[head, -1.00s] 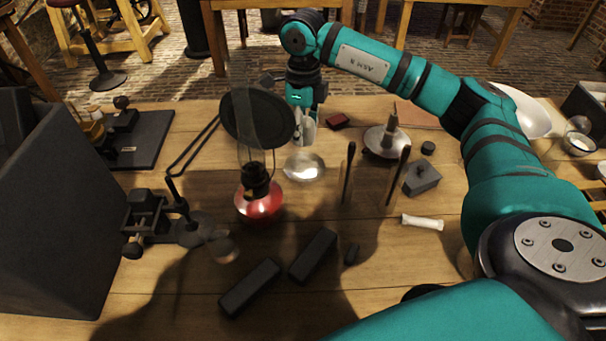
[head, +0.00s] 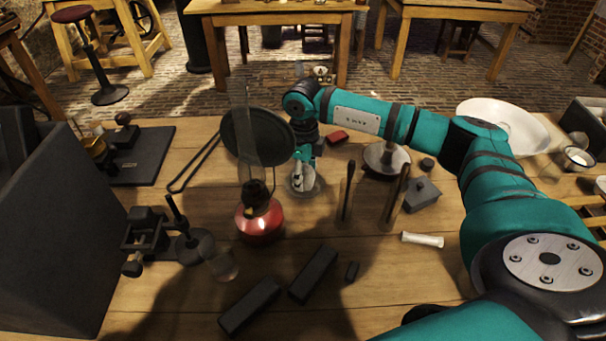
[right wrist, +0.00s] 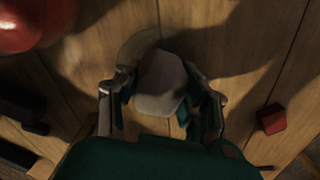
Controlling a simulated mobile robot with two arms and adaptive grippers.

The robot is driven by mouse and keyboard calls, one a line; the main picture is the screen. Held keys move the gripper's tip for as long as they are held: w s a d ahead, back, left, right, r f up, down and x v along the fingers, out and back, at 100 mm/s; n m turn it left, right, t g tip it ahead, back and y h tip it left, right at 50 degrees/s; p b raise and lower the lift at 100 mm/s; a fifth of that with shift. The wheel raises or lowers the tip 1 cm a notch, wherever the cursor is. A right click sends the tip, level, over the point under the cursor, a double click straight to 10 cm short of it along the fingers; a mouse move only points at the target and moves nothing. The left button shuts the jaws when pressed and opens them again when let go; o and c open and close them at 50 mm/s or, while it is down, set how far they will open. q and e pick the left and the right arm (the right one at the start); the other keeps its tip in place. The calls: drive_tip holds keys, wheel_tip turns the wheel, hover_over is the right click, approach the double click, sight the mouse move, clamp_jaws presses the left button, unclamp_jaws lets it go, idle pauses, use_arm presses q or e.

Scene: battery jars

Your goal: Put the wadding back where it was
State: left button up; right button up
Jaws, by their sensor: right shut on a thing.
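My right gripper (head: 298,168) is pointing down at the shallow clear dish (head: 316,187) in the middle of the table. In the right wrist view the gripper (right wrist: 163,98) is shut on a pale, rounded lump, the wadding (right wrist: 160,82). Part of the dish's rim (right wrist: 135,43) shows beyond the wadding there. In the head view the fingers and wadding overlap the dish, and I cannot tell whether the wadding touches its bottom. My left gripper is not in view.
A red-based lamp with glass chimney (head: 260,220) and a black disc (head: 258,135) stand close left of the gripper. Two upright glass tubes with dark rods, a grey block (head: 422,195) and a white roll (head: 422,239) are to the right. A red block (head: 337,137) lies behind.

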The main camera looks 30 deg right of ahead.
drive_tip(key=o, duration=1.1)
drive_tip(key=shift+f, duration=0.15)
wheel_tip(320, 180, up, 12)
drive_tip(key=shift+w+r, duration=0.1)
drive_tip(key=shift+r, duration=0.15)
